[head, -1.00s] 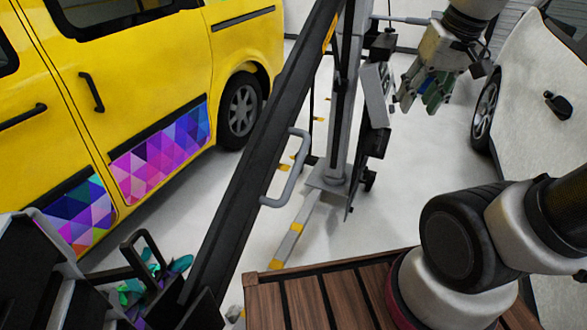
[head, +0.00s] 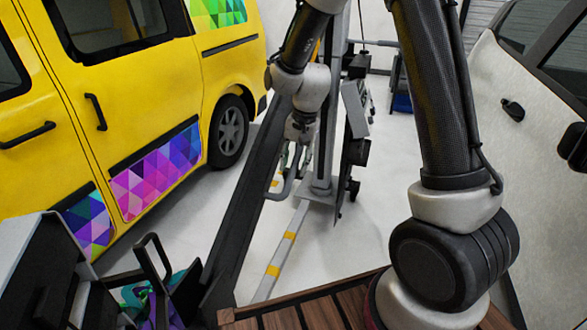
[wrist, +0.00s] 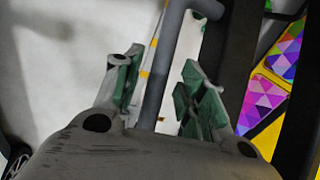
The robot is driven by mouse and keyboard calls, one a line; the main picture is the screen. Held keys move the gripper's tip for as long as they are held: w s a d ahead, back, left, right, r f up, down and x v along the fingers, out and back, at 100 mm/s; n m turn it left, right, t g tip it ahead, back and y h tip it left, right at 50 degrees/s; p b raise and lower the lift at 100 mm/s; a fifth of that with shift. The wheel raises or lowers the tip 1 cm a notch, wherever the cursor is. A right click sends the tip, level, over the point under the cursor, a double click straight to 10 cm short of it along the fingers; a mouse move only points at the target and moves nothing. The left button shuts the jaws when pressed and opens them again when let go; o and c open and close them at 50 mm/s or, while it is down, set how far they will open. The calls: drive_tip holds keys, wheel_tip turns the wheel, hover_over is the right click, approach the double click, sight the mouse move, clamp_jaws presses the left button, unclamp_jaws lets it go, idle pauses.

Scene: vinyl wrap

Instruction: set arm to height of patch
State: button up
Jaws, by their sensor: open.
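A long black boom (head: 236,225) with a grey D-shaped handle (head: 284,192) slants across the middle of the head view, beside a grey upright stand (head: 326,150). A geometric multicoloured patch (head: 158,172) is on the lower side of the yellow van, left of the boom. My gripper (head: 292,160) hangs at the upper part of the handle, partly hidden by my own wrist. In the wrist view my gripper (wrist: 160,65) is open, its green-padded fingers on either side of the handle bar (wrist: 157,90) as pictured. Contact cannot be told. The black boom (wrist: 226,70) is just right of them.
The yellow van (head: 150,95) fills the left, with more patches, one low at the front (head: 88,222) and one high (head: 218,14). A white car (head: 540,150) stands at right. A slatted wooden top (head: 300,312) is below.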

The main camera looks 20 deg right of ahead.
drive_tip(key=shift+w+a+f, duration=0.1)
drive_tip(key=shift+f, duration=1)
clamp_jaws()
drive_tip(key=shift+g+y, duration=0.3)
drive_tip(key=shift+g, duration=0.1)
drive_tip(key=s+r, duration=0.1)
drive_tip(key=r, duration=0.1)
drive_tip(key=s+a+r, duration=0.1)
drive_tip(key=r, duration=0.2)
drive_tip(key=s+a+r, duration=0.1)
drive_tip(key=r, duration=0.2)
drive_tip(key=shift+a, duration=0.2)
drive_tip(key=shift+s+a+r, duration=0.15)
drive_tip(key=shift+s+r, duration=0.15)
drive_tip(key=shift+r, duration=0.2)
unclamp_jaws()
drive_tip(key=v, duration=1.2)
drive_tip(key=shift+w, duration=0.1)
